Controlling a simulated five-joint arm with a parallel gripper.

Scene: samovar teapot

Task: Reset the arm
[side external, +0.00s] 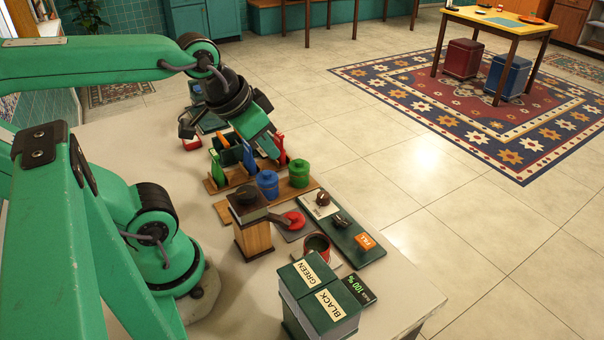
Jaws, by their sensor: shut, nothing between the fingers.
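My green arm reaches from the left over the pale counter (215,320). My gripper (271,154) points down and to the right at the counter's far part. Its fingers are together with nothing seen between them. It is over or just beside a dark holder (229,155) with colored handles; I cannot tell whether it touches anything there. A blue lidded jar (267,184) and a green lidded jar (299,175) stand on a wooden stand in front of it. No samovar can be made out.
The counter is bare near my base.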

